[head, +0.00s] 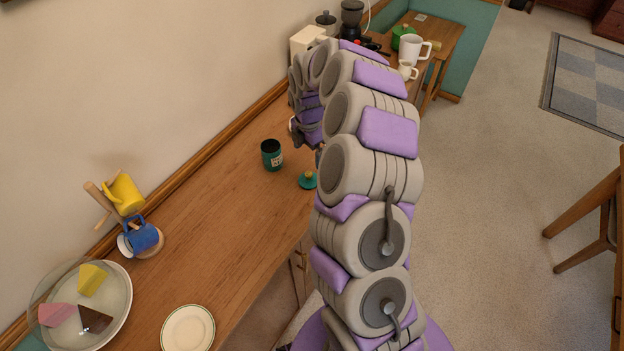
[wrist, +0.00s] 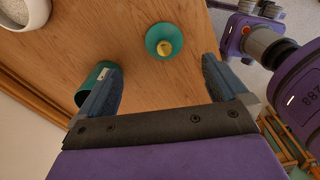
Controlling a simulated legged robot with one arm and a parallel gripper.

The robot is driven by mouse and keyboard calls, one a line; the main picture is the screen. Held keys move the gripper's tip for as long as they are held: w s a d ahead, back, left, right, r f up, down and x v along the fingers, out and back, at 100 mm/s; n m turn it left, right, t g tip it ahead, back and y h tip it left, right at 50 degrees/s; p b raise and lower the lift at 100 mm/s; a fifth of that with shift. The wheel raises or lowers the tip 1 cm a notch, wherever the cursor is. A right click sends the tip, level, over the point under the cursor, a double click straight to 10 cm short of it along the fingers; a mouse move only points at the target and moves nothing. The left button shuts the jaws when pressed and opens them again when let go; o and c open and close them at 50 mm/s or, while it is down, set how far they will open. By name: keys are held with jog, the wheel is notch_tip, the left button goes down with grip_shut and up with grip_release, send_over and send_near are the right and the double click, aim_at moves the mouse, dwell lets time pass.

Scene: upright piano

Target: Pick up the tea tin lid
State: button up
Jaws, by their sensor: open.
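The tea tin lid (head: 308,180) is a round green lid with a gold knob, lying knob up on the wooden sideboard. In the wrist view the lid (wrist: 165,41) lies beyond and between my fingertips, apart from both. The open green tea tin (head: 271,154) stands to the left of the lid in the head view. In the wrist view the tin (wrist: 96,84) is partly hidden behind my left finger. My gripper (wrist: 160,75) is open and empty above the sideboard. In the head view my arm hides most of the gripper.
A mug tree with a yellow mug (head: 124,194) and a blue mug (head: 142,237), a small plate (head: 188,329) and a cake plate (head: 120,314) stand at the lower left. White cups (head: 413,49) stand at the far end.

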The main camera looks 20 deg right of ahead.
aim_at(306, 175)
jog(key=f, duration=0.1)
jog(key=a+f, duration=0.1)
jog(key=f, duration=0.1)
jog(key=a+f, duration=0.1)
jog(key=shift+a+f+b, duration=0.2)
jog(key=shift+f+b, duration=0.15)
jog(key=shift+f, duration=0.05)
jog(key=shift+d+f, duration=0.15)
jog(key=shift+f, duration=0.1)
jog(key=shift+s+d+f, duration=0.25)
jog(key=shift+d+f, duration=0.85)
jog(key=shift+d, duration=0.1)
jog(key=f, duration=0.1)
jog(key=a+f+b, duration=0.1)
jog(key=f, duration=0.1)
jog(key=shift+s+f, duration=0.1)
jog(key=shift+s, duration=0.05)
jog(key=shift+a, duration=0.6)
jog(key=shift+c, duration=0.2)
jog(key=shift+d, duration=0.8)
jog(key=c, duration=0.4)
jog(key=shift+d, duration=0.2)
jog(key=c, duration=0.3)
jog(key=shift+a, duration=0.5)
jog(key=c, duration=0.3)
jog(key=shift+a, duration=0.35)
jog(key=shift+c, duration=0.3)
